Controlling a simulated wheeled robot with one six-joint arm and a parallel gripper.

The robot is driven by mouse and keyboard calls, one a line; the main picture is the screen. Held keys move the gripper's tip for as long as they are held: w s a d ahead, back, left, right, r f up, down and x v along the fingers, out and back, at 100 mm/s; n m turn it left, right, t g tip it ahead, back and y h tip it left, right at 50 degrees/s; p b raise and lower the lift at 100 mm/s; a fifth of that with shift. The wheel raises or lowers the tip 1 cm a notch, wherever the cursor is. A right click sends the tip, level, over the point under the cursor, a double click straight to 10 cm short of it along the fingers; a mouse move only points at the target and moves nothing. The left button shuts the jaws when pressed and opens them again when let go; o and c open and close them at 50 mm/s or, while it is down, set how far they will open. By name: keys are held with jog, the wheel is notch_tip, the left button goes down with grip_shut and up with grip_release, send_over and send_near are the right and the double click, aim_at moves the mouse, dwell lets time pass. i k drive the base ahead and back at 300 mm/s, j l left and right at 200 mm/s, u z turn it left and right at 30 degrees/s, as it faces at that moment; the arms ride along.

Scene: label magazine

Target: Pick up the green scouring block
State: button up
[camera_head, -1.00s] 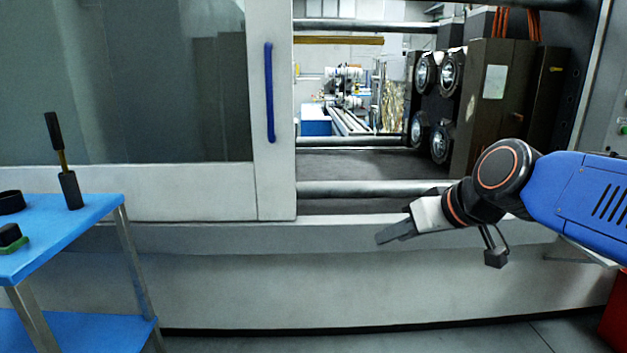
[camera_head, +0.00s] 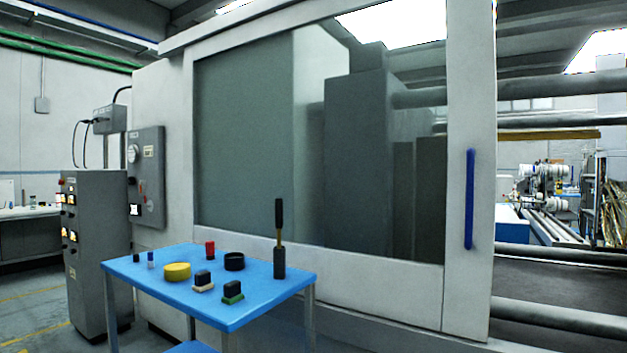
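The green scouring block (camera_head: 233,299) lies near the front right part of the blue table (camera_head: 226,314). It is a flat green pad with a black block-shaped grip on top. A similar block with a tan base (camera_head: 203,287) sits just to its left, a little apart. My gripper is not in view now.
The table also holds a yellow round item (camera_head: 177,271), a black ring (camera_head: 234,261), a red item (camera_head: 210,248), small bottles (camera_head: 151,259) and a tall black-handled tool (camera_head: 279,240). A large machine (camera_head: 470,290) stands close behind. A grey cabinet (camera_head: 95,250) stands left.

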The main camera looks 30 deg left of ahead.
aim_at(233, 290)
jog(key=u, duration=1.35)
jog(key=z, duration=1.6)
jog(key=u, duration=1.9)
